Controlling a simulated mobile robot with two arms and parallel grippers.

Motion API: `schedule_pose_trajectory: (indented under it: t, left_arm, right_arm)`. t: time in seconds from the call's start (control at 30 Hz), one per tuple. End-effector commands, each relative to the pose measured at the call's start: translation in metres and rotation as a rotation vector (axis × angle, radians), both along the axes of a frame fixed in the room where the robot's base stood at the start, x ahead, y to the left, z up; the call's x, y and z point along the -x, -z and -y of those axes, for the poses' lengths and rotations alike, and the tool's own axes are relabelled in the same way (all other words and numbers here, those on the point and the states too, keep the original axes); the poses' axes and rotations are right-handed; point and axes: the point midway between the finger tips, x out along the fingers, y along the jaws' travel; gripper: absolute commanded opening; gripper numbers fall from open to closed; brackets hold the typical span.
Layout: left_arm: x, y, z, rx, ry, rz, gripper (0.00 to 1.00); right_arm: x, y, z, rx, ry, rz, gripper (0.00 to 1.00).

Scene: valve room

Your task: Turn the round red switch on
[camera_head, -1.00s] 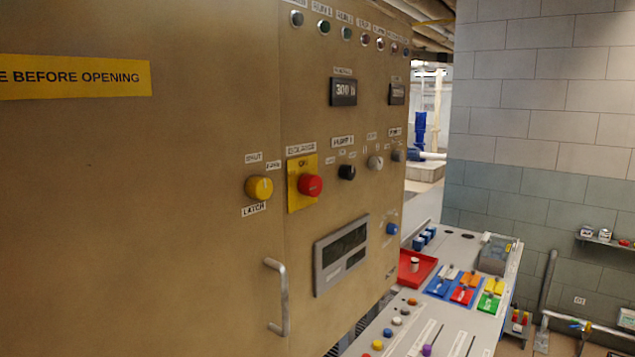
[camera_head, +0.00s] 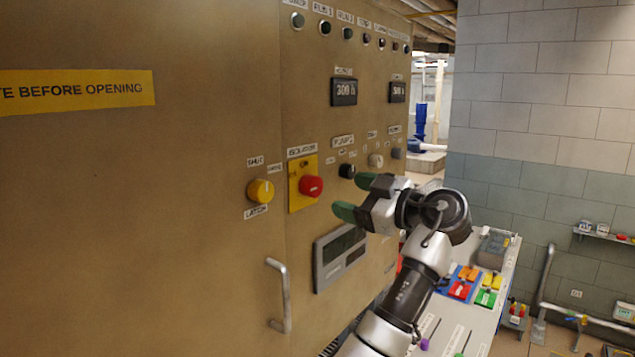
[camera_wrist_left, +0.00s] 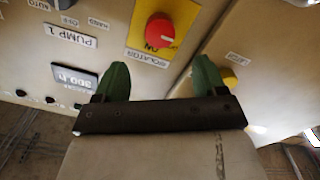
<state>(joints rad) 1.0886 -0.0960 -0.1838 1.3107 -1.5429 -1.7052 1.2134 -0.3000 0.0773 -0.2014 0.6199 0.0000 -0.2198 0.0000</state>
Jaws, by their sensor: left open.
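The round red switch (camera_head: 311,186) sits on a yellow plate (camera_head: 296,200) on the tan cabinet front, under an isolator label. It also shows at the top of the left wrist view (camera_wrist_left: 160,29), beyond and between the fingertips. My left gripper (camera_head: 352,195) has green fingers, is open and empty, and is just right of the red switch in the head view, apart from it. Its two fingers also show spread in the left wrist view (camera_wrist_left: 161,72). My right gripper is in neither view.
A yellow latch knob (camera_head: 260,191) is left of the switch. A black knob (camera_head: 347,171) is close beside my gripper. A grey display (camera_head: 340,258) and a metal handle (camera_head: 279,295) stick out below. A control desk (camera_head: 470,320) stands at the right.

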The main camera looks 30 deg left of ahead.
Motion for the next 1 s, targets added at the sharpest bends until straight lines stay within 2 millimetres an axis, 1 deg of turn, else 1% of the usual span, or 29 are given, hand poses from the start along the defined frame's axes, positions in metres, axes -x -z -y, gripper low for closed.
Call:
schedule_pose_trajectory:
  t: [0.03,0.2,0.3,0.43,0.6,0.87,1.0]
  left_arm:
    - [0.0,-0.005,-0.011,-0.001,-0.005,-0.002,0.71]
    - [-0.004,-0.006,-0.044,-0.001,-0.003,-0.004,0.71]
    - [-0.005,-0.006,-0.061,-0.001,-0.003,-0.003,0.71]
    - [-0.007,-0.003,-0.077,-0.001,-0.001,-0.004,0.71]
    - [-0.009,-0.001,-0.086,0.0,0.001,-0.002,0.71]
    - [-0.009,0.0,-0.087,0.0,0.001,-0.002,0.71]
    - [-0.009,0.0,-0.087,0.0,0.001,-0.002,0.5]
  right_arm:
    - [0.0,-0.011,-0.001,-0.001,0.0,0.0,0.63]
    - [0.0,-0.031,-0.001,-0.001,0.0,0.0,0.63]
    - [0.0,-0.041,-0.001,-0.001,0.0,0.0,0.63]
    - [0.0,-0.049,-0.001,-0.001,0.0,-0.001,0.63]
    - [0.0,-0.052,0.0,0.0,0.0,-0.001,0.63]
    - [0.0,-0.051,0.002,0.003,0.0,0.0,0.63]
    - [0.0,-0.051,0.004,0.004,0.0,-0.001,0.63]
